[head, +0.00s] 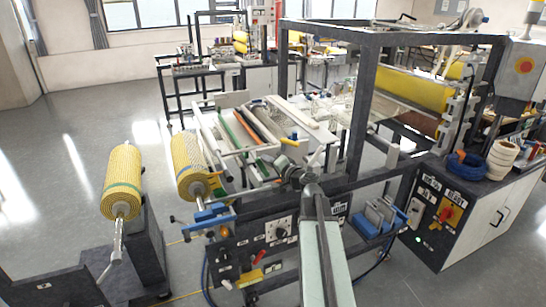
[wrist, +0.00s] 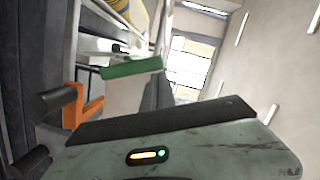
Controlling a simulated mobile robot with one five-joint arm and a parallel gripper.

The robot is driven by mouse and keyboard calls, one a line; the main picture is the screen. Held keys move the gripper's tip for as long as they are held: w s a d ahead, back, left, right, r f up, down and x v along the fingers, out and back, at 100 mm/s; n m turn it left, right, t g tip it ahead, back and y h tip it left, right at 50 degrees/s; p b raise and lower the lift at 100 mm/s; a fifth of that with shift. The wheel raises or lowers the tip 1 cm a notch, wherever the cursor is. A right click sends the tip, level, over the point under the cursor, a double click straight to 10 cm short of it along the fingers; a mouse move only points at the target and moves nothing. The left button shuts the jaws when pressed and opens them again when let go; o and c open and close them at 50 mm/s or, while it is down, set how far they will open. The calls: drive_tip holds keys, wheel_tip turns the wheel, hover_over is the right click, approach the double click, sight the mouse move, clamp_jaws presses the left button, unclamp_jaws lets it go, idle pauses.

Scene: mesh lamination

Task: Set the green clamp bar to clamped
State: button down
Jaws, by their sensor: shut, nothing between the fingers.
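A long thin green bar (head: 228,131) lies slanted along the left part of the white-framed table, beside an orange bar (head: 246,126). In the wrist view a green bar (wrist: 132,67) shows side-on at upper left, close to a white frame. I cannot tell from its pose whether it is clamped. My gripper (head: 300,172) is at the end of my arm, over the near side of the table, right of and nearer than the green bar. It is shut and empty, and appears apart from the bar. Its fingertips are hard to make out.
Dark frame posts (head: 360,110) rise right of my arm. Blue clamps (head: 212,214) and a control panel (head: 279,230) are at the front. An orange bracket (wrist: 84,104) is at left in the wrist view. Open floor lies at left.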

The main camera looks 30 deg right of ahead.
drive_tip(key=shift+w+a+f+n+g, duration=0.15)
drive_tip(key=shift+a+n+g, duration=0.15)
drive_tip(key=shift+a+n, duration=0.6)
drive_tip(key=shift+p, duration=0.35)
